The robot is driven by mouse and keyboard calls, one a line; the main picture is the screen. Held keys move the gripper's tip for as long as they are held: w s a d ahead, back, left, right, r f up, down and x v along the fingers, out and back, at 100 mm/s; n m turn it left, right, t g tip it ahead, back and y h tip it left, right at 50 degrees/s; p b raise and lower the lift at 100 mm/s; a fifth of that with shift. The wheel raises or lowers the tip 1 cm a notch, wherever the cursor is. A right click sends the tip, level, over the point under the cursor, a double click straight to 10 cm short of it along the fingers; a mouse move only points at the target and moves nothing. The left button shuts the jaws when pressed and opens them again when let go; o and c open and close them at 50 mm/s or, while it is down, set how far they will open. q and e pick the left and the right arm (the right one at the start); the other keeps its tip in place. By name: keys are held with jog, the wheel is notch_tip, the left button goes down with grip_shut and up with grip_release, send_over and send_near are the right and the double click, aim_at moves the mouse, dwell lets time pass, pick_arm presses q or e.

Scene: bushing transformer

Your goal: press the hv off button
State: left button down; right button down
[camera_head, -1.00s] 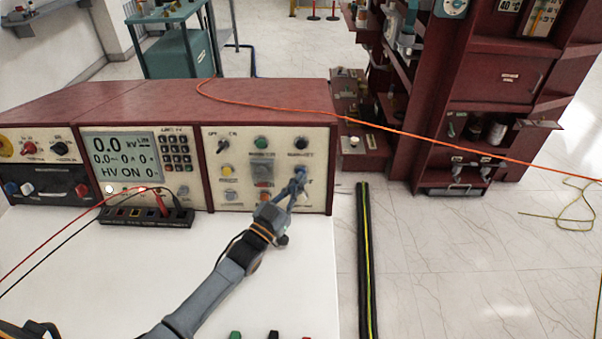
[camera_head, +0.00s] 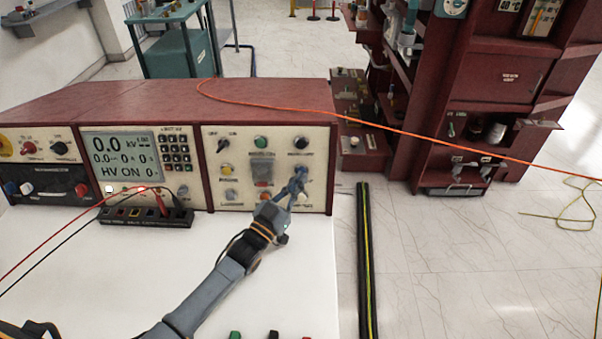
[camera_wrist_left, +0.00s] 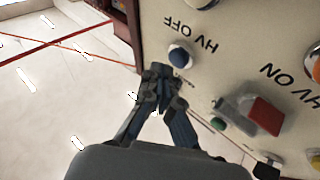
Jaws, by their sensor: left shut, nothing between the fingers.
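The hv off button is a blue round button (camera_wrist_left: 180,57) with an upside-down HV OFF label beside it in the left wrist view. It sits on the cream right-hand panel (camera_head: 215,155) of the red console. In the head view my left gripper covers this part of the panel. My left gripper (camera_head: 302,172) is shut and empty, its fingers pointing at the lower right of the panel. In the left wrist view its fingertips (camera_wrist_left: 161,74) are very close beside the blue button; I cannot tell whether they touch it.
The console display (camera_head: 124,155) reads HV ON. A red switch (camera_wrist_left: 266,115) stands out from the panel near the fingers. A black terminal strip (camera_head: 146,217) with leads lies on the white worktop (camera_head: 100,270). An orange cable (camera_head: 430,137) crosses over the console.

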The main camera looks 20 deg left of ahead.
pick_arm(q)
jog(key=shift+w+a+f, duration=0.1)
jog(key=shift+w, duration=0.2)
jog(key=shift+w+a+f+b, duration=0.1)
jog(key=shift+w+b, duration=0.3)
jog(key=shift+b, duration=0.1)
dwell(0.5)
dwell(0.4)
jog(key=shift+s+d+r+p, duration=0.15)
jog(key=shift+s+p, duration=0.25)
jog(key=shift+s, duration=0.05)
jog(key=shift+s+d+r+p, duration=0.1)
jog(key=shift+s+p, duration=0.25)
jog(key=shift+s, duration=0.05)
